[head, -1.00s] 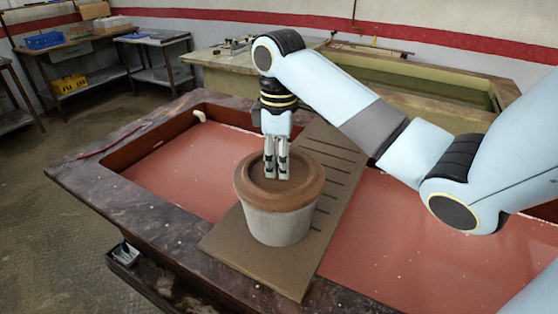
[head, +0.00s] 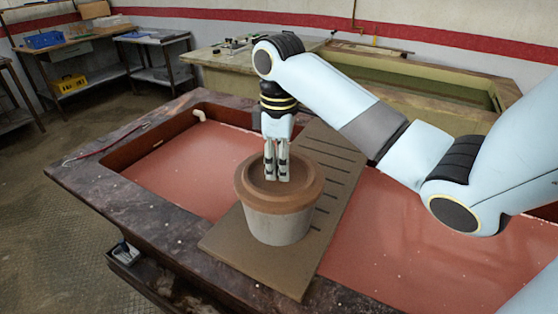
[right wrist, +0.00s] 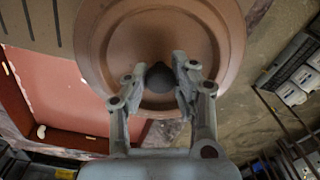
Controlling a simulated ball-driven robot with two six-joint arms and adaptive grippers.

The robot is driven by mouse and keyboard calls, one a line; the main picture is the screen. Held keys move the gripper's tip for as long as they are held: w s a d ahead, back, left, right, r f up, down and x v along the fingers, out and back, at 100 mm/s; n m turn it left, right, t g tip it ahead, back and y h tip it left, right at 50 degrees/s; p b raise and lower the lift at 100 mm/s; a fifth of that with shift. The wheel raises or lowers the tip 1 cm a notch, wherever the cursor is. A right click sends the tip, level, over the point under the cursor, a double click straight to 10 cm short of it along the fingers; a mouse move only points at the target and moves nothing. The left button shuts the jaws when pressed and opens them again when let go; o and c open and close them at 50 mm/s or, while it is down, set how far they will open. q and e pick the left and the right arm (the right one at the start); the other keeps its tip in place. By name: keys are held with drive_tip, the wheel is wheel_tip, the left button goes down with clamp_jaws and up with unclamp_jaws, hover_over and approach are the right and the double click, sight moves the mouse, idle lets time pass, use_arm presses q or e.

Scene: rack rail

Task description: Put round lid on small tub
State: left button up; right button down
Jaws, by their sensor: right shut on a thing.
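The small tub (head: 276,228) is a light grey, tapered pot standing upright on a brown board. The round lid (head: 248,196) is reddish brown with a raised rim and lies on top of the tub's mouth, looking level. In the right wrist view the lid (right wrist: 215,25) fills the upper middle, with a dark knob (right wrist: 160,78) at its centre. My right gripper (head: 277,178) points straight down at the lid's middle and is shut on the knob, with a finger on each side of it. The lid hides the tub's rim. My left gripper is not in view.
The slatted brown board (head: 235,249) lies across a stone-edged basin (head: 90,185) with a reddish surface. Bare board lies in front of and behind the tub. A side table with a blue crate (head: 45,40) stands far left.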

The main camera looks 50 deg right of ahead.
idle(0.3)
drive_tip(key=shift+c, duration=2.3)
unclamp_jaws()
